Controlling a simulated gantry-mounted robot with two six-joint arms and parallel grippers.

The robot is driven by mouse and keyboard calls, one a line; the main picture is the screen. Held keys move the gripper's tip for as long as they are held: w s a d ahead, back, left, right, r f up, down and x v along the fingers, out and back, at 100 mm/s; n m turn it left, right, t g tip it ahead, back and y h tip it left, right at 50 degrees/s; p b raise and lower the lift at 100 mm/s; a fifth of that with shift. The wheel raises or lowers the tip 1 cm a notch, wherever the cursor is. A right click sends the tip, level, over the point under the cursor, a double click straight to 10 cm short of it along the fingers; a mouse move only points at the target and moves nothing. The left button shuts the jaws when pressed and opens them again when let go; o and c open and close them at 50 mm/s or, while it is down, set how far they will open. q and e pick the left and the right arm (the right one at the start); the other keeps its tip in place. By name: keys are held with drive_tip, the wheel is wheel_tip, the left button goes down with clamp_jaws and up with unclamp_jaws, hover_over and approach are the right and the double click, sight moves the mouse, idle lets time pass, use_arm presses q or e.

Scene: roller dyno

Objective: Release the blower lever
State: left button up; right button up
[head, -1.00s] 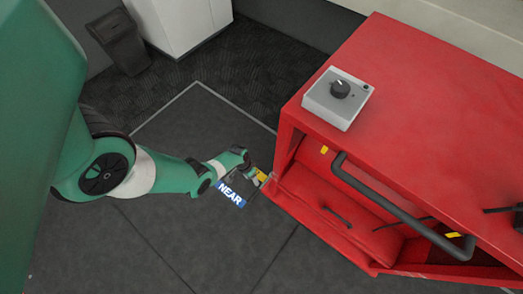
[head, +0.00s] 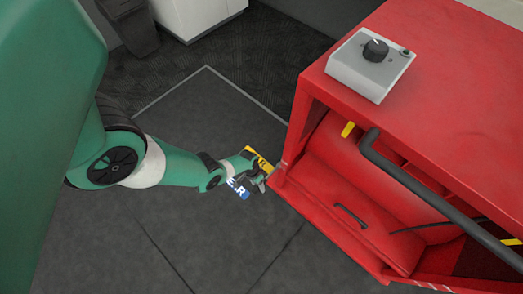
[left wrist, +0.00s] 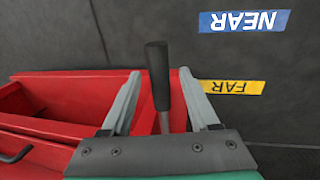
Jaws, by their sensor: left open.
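The blower lever (left wrist: 158,75) shows in the left wrist view as a black grip on a thin metal rod, standing beside the red machine's edge. My left gripper (left wrist: 160,73) is open, with one finger on each side of the lever; gaps show between the fingers and the grip. In the head view my left gripper (head: 264,180) is at the near left corner of the red machine (head: 440,75), and I cannot make out the lever there. A blue NEAR label (left wrist: 243,21) and a yellow FAR label (left wrist: 232,87) lie on the floor. My right gripper is not in view.
A grey control box (head: 370,66) with a black knob sits on top of the red machine. A thick dark bar (head: 430,195) runs along its open front. A dark bin (head: 130,25) and a white cabinet (head: 195,15) stand at the back.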

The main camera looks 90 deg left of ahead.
use_arm(q)
clamp_jaws()
idle(0.3)
idle(1.2)
